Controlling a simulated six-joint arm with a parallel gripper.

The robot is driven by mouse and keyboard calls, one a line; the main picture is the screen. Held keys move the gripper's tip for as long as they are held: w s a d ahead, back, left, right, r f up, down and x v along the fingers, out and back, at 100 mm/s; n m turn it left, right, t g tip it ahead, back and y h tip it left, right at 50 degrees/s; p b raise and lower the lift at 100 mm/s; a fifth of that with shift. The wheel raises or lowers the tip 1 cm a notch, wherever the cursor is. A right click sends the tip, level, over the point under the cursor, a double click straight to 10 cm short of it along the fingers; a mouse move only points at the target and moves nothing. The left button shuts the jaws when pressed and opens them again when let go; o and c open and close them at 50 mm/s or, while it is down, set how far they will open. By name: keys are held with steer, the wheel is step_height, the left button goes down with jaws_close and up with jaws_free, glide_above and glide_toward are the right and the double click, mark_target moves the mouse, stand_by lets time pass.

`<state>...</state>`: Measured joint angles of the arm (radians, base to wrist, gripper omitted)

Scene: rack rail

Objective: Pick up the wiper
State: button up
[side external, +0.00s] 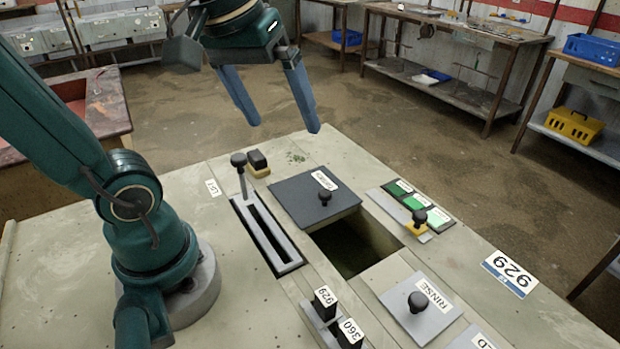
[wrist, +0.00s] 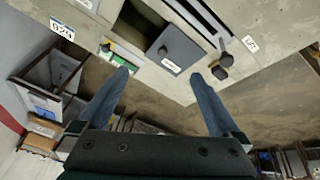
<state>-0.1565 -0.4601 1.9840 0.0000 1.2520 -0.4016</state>
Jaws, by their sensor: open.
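A small black block on a tan base (side external: 258,163), which looks like the wiper, rests on the bench top near its far edge. It also shows dark in the wrist view (wrist: 219,73), near the right fingertip. My gripper (side external: 284,127) is open and empty, raised above the bench around its far edge. Its two blue fingers are wide apart, and in the wrist view (wrist: 160,73) nothing is between them. A black knob on a yellow base (side external: 418,222) sits at the end of a green strip; I cannot rule it out as the wiper.
A slotted rail with an upright black-knobbed lever (side external: 240,172) stands close to the block. A dark knobbed lid (side external: 300,200) partly covers an opening (side external: 358,247). A RINSE lid (side external: 405,300) and black blocks marked 929 (side external: 325,303) and 360 (side external: 351,334) are nearer the camera.

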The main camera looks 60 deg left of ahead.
steer(key=s+d+f+m+t, duration=0.1)
steer(key=s+d+f+m, duration=0.2)
steer(key=f+m, duration=0.3)
steer(key=shift+s+f+h, duration=0.2)
steer(key=shift+s+h, duration=0.05)
steer(key=shift+h, duration=0.05)
steer(key=shift+m, duration=0.4)
